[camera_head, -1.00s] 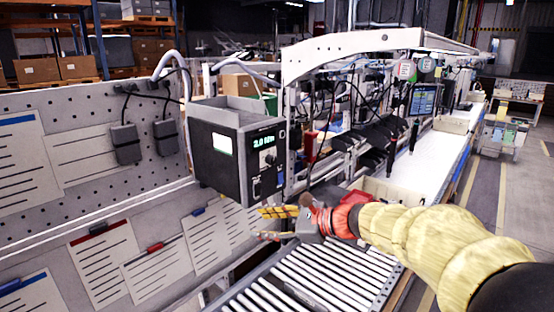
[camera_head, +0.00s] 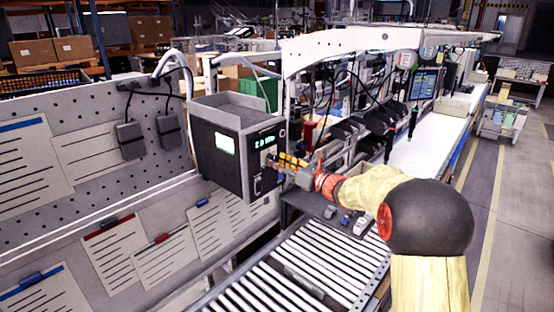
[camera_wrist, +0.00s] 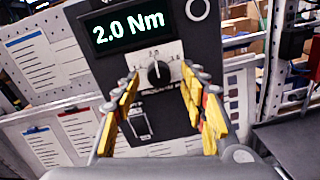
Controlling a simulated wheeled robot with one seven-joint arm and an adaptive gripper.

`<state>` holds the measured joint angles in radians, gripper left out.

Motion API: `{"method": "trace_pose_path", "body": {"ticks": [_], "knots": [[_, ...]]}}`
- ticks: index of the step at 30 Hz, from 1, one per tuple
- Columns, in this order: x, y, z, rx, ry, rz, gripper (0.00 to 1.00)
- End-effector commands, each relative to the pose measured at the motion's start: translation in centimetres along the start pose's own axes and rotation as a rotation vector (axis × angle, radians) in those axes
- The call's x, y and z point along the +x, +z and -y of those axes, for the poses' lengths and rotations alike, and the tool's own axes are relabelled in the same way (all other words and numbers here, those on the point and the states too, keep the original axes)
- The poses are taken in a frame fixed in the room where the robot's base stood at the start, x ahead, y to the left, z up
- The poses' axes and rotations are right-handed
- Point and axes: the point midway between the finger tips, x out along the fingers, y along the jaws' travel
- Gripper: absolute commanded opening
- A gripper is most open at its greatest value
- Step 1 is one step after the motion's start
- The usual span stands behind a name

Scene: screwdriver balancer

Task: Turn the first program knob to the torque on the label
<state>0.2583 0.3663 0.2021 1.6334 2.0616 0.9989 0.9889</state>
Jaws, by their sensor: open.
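The dark controller box (camera_head: 218,160) hangs at the pegboard in the head view. In the wrist view its front panel (camera_wrist: 165,105) has a green display (camera_wrist: 130,27) reading 2.0 Nm. Below the display is a black round knob (camera_wrist: 158,73) on a light scale plate, its white mark pointing about straight up. My gripper (camera_wrist: 158,80) is open, its yellow fingers on either side of the knob in the picture. I cannot tell whether the fingertips touch it. A pale label (camera_head: 225,144) shows on the box's side, too small to read.
A roller conveyor (camera_head: 290,265) lies below the box. Paper sheets (camera_head: 110,250) hang on the lower panel at left. Below the knob is a socket or switch (camera_wrist: 140,122). Dark bins (camera_head: 345,137) and hanging tools stand behind to the right.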

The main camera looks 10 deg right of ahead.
Motion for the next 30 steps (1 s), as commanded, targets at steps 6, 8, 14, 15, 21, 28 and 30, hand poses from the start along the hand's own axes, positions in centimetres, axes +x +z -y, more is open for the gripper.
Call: {"method": "trace_pose_path", "body": {"ticks": [6, 8, 14, 15, 21, 28, 30], "knots": [[1.01, -0.03, -0.08, 0.0, 0.001, -0.001, 0.43], [1.03, -0.03, -0.07, -0.001, 0.001, -0.001, 0.43], [1.0, -0.05, -0.06, -0.001, 0.001, -0.001, 0.39], [0.99, -0.05, -0.06, -0.001, 0.001, -0.001, 0.37], [0.98, -0.05, -0.06, -0.001, 0.001, -0.001, 0.26], [0.98, -0.04, -0.05, -0.001, 0.001, -0.001, 0.13], [0.98, -0.04, -0.05, -0.001, 0.001, -0.001, 0.09]]}}
